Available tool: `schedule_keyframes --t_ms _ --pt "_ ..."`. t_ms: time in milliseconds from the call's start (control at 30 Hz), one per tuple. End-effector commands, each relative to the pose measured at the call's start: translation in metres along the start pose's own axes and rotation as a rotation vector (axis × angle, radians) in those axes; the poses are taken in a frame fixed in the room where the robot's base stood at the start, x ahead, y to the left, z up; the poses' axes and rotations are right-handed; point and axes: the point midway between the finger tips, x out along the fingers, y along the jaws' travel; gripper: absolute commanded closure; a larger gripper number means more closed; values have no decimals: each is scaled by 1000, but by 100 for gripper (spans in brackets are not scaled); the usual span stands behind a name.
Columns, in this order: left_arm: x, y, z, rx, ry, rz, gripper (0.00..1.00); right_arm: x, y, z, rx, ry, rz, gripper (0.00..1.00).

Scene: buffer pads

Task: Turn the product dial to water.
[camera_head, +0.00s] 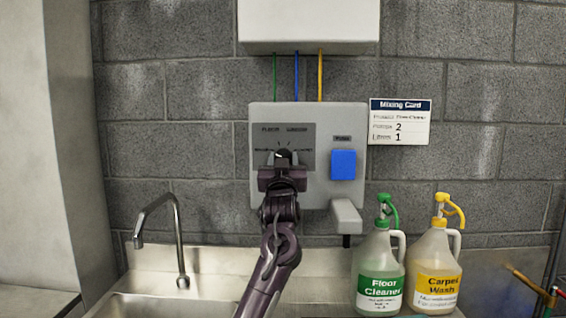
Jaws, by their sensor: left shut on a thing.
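The product dial (283,153) is a dark knob on the grey dispenser panel (342,118) on the wall. A white mark shows on it. My left gripper (283,163) reaches up from below and is shut on the dial. It covers the dial's lower part and some of the label plate. The labels around the dial are small; one at the upper left seems to read Floor, and the others I cannot read surely. The direction the dial points is hard to tell. My right gripper is not in view.
A blue button (343,164) sits right of the dial, above a grey spout (346,215). A mixing card (399,121) hangs to the right. Floor Cleaner (379,275) and Carpet Wash (433,272) jugs stand below right. A faucet (178,240) stands left over the sink.

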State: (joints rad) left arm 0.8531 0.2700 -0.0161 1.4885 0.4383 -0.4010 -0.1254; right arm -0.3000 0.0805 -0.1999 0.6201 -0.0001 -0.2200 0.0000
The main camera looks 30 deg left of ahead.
Motion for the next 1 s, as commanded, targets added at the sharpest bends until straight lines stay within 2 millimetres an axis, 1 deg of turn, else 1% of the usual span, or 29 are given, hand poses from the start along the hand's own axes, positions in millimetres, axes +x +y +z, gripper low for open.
schedule_keyframes --t_ms 367,400,500,567,867,967,1000 --pt "0 1 2 -6 -4 -1 81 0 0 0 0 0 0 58" --pt "0 1 2 -6 -4 -1 57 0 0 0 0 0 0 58" --pt "0 0 2 -5 -3 -1 44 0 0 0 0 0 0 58" --pt "0 0 1 -5 -3 -1 37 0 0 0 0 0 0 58" --pt "-2 0 1 -5 0 -1 37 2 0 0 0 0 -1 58" --pt "-12 0 3 -5 -1 -1 37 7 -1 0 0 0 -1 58" --pt "-18 0 3 -6 1 -1 37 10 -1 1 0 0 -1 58"
